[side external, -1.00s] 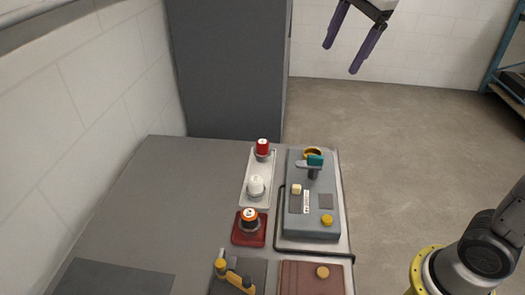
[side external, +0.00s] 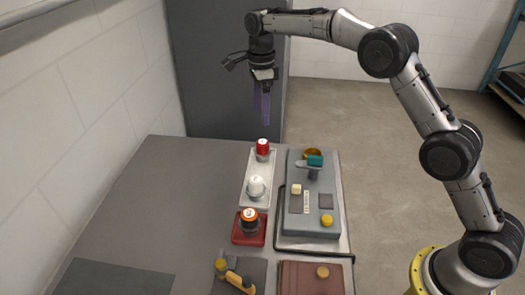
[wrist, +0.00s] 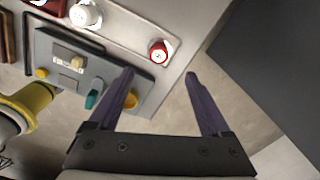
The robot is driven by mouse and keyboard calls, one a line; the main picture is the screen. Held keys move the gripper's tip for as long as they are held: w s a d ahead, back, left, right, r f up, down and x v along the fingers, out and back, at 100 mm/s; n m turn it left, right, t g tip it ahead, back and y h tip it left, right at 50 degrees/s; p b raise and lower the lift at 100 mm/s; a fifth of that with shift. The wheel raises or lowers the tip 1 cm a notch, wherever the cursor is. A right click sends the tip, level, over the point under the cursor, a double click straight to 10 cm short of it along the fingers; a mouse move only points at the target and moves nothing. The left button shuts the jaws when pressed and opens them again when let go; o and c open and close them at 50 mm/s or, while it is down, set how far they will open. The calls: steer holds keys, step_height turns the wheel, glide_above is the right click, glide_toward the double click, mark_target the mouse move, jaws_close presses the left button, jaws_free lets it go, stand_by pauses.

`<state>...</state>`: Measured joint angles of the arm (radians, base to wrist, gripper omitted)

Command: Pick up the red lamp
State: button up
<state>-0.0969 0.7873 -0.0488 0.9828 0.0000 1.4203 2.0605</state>
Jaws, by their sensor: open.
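The red lamp (side external: 263,146) stands upright at the far end of a light tray (side external: 246,203) on the grey table. In the wrist view the red lamp (wrist: 158,49) shows ahead of the fingers, near the tray's end. My gripper (side external: 263,106) hangs pointing down above the table's far edge, close over the red lamp in the picture and apart from it. In the wrist view my gripper (wrist: 160,75) is open with nothing between its purple fingers.
A white lamp (side external: 256,186) shares the tray. An orange-topped lamp (side external: 249,218) sits on a red base in front. A grey control box (side external: 313,225) with a teal handle (side external: 315,161) stands to the right. A dark cabinet (side external: 215,90) rises behind.

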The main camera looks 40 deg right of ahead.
mark_target(263, 142)
step_height(263, 142, down, 12)
steer(key=shift+s+d+r, duration=0.1)
steer(key=shift+s+r, duration=0.05)
steer(key=shift+r, duration=0.05)
stand_by(0.4)
jaws_close()
stand_by(0.3)
